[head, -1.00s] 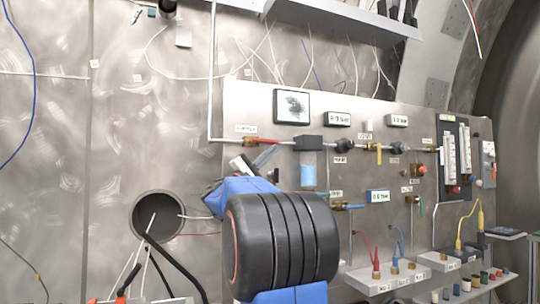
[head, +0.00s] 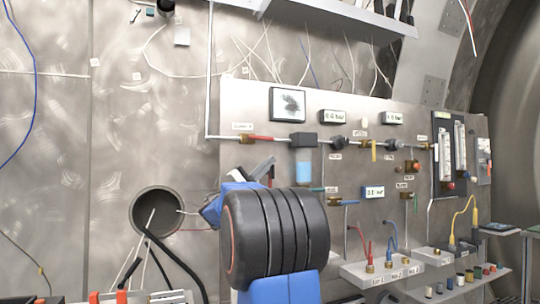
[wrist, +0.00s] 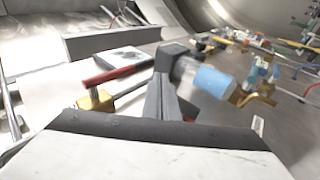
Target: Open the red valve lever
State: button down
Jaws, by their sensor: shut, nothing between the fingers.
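The red valve lever (head: 258,138) lies along the pipe at the upper left of the panel, beside a brass valve body (head: 245,139). In the wrist view the red lever (wrist: 118,68) points up and to the right from its brass body (wrist: 97,99). My gripper (head: 267,164) is just below the lever in the head view, tilted up and right. In the wrist view my gripper (wrist: 166,93) is shut and empty, to the right of the lever and apart from it. The black arm link hides part of the panel below.
A grey block (head: 303,140) on the pipe and a blue-bodied filter (head: 303,165) under it stand close right of my gripper. A round port with cables (head: 157,212) is at the left. A shelf (head: 380,272) sticks out lower right.

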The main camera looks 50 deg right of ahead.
notch_tip(320, 180, down, 8)
jog(key=s+a, duration=0.1)
jog(key=shift+f, duration=0.25)
dwell(0.4)
jog(key=shift+s, duration=0.1)
jog(key=s+a+f+t+y, duration=0.2)
jog(key=s+a+f+y, duration=0.3)
jog(key=f, duration=0.4)
jog(key=s+a+f+t+y, duration=0.2)
jog(key=s+a+f+y, duration=0.15)
jog(key=a+f, duration=0.45)
jog(key=s+a+f+t+y, duration=0.35)
jog(key=a+f, duration=0.25)
jog(key=f, duration=0.3)
jog(key=s+a+f+t+y, duration=0.1)
jog(key=a+f+y, duration=0.3)
jog(key=a, duration=0.5)
jog(key=s+a+f+n+t+y, duration=0.1)
jog(key=a+f+y, duration=0.3)
jog(key=a, duration=0.6)
jog(key=s+a+f+t+y, duration=0.2)
jog(key=s+a+f+y, duration=0.1)
jog(key=a+f, duration=0.5)
jog(key=shift+s+a+n+t+y, duration=0.25)
jog(key=shift+a+n+t+y, duration=0.1)
jog(key=shift+a+y, duration=0.45)
